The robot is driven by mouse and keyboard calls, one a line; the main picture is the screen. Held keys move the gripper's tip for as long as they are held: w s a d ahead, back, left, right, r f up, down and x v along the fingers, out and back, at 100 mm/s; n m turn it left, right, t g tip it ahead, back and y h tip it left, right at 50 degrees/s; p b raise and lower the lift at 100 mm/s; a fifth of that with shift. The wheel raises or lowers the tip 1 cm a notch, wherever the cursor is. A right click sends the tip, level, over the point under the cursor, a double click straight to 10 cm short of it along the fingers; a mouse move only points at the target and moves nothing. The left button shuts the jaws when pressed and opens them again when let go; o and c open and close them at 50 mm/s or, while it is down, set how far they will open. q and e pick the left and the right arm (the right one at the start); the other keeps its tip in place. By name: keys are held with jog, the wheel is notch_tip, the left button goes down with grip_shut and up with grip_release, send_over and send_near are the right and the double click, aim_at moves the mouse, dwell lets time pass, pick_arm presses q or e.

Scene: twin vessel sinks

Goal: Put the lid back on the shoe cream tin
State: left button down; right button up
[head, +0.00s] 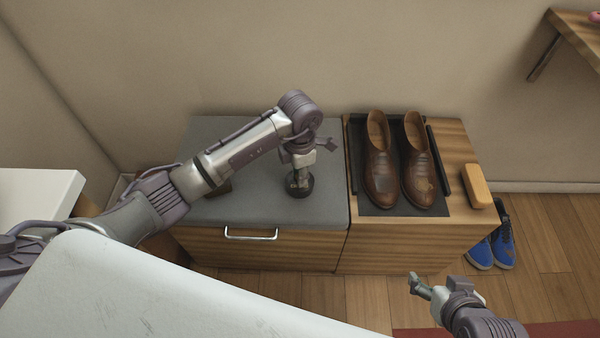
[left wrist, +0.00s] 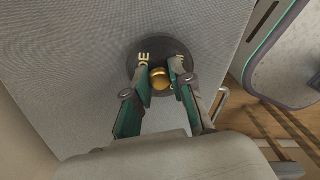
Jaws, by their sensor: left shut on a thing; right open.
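A round black lid with gold lettering and a gold knob (left wrist: 160,77) shows in the left wrist view. In the head view it is a dark disc (head: 300,191) over the grey bench top. My left gripper (head: 299,179) points down and is shut on the gold knob; its fingers (left wrist: 160,70) lie on either side of it. The shoe cream tin is not clearly visible; I cannot tell whether it is under the lid. My right gripper (head: 418,287) is open and empty, low in front of the bench.
The grey bench top (head: 245,207) is mostly clear. A small brown object (head: 222,188) is partly hidden by my left arm. Brown shoes (head: 382,170) stand on a dark mat (head: 357,190) at right, with a tan block (head: 478,187) beside them. Blue shoes (head: 480,254) are on the floor.

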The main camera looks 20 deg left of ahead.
jog(key=shift+s+f, duration=0.1)
jog(key=shift+s, duration=0.1)
jog(key=shift+s+d+f, duration=0.1)
jog(key=shift+s+d, duration=0.1)
jog(key=shift+s+g, duration=0.15)
jog(key=shift+g, duration=0.15)
dwell(0.6)
jog(key=shift+s+f, duration=0.1)
jog(key=shift+s, duration=0.05)
pick_arm(q)
jog(key=shift+f, duration=0.15)
pick_arm(e)
jog(key=shift+w, duration=0.25)
dwell(0.6)
jog(key=shift+s, duration=0.15)
dwell(0.6)
pick_arm(q)
jog(key=c, duration=0.9)
grip_release()
